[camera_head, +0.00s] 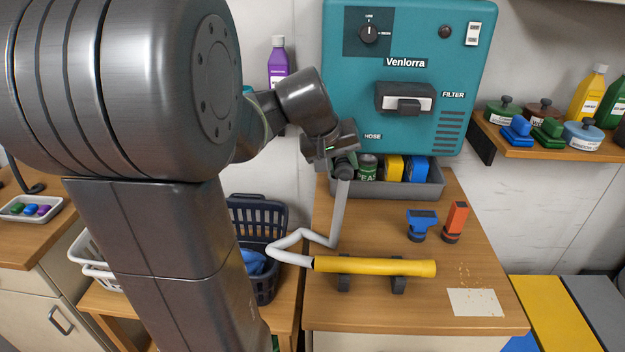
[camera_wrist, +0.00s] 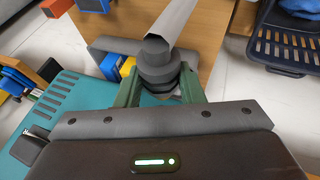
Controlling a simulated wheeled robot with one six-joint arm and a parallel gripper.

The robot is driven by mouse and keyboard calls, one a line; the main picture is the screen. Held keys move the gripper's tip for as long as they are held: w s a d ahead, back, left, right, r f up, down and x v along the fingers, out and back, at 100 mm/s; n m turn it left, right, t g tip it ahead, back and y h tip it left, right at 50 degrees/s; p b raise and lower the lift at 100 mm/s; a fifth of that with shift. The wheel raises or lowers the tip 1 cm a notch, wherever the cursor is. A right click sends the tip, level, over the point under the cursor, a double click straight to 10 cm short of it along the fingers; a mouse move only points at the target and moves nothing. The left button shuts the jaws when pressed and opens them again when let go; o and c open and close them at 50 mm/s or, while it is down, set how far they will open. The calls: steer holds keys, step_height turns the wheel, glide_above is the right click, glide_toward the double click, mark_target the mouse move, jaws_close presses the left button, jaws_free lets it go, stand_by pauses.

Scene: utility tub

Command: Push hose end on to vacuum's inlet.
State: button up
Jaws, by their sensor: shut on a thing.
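My gripper (camera_head: 338,150) is shut on the dark hose end (camera_head: 344,171), just in front of the vacuum's lower left part. In the wrist view the dark stepped cuff of the hose end (camera_wrist: 158,62) sits between my two green fingers (camera_wrist: 160,92). The grey hose (camera_head: 338,215) hangs down from it, bends near the table's left edge and meets a yellow wand (camera_head: 375,266). The teal vacuum (camera_head: 345,80) stands at the back, with a HOSE label low on its front. The inlet is not visible; my gripper and wrist cover the area left of that label.
A grey bin (camera_head: 400,190) with a can and coloured boxes stands under the vacuum, close to my gripper. The wand lies on dark cradles. Blue (camera_head: 421,222) and orange (camera_head: 455,221) nozzles stand at the table's right. A dark basket (camera_head: 270,220) is at left.

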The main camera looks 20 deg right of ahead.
steer(key=shift+s+d+r, duration=0.1)
steer(key=shift+r, duration=0.2)
steer(key=shift+d, duration=0.1)
steer(key=shift+w+d+p, duration=0.3)
steer(key=shift+w+d, duration=0.15)
steer(key=shift+w, duration=0.45)
steer(key=shift+w+d+p, duration=0.35)
steer(key=shift+w+d, duration=0.15)
steer(key=shift+w, duration=0.35)
steer(key=shift+w+d+p, duration=0.3)
steer(key=shift+w+d, duration=0.15)
steer(key=shift+w, duration=0.45)
steer(key=shift+w+d+p, duration=0.2)
steer(key=shift+w+d, duration=0.2)
steer(key=shift+w, duration=0.25)
steer(key=shift+w+d+p, duration=0.2)
steer(key=shift+w+d, duration=0.15)
steer(key=shift+w, duration=0.3)
steer(key=o, duration=1)
steer(key=b+v, duration=0.1)
steer(key=v, duration=1.2)
steer(key=shift+a+r, duration=0.25)
steer(key=shift+r, duration=0.1)
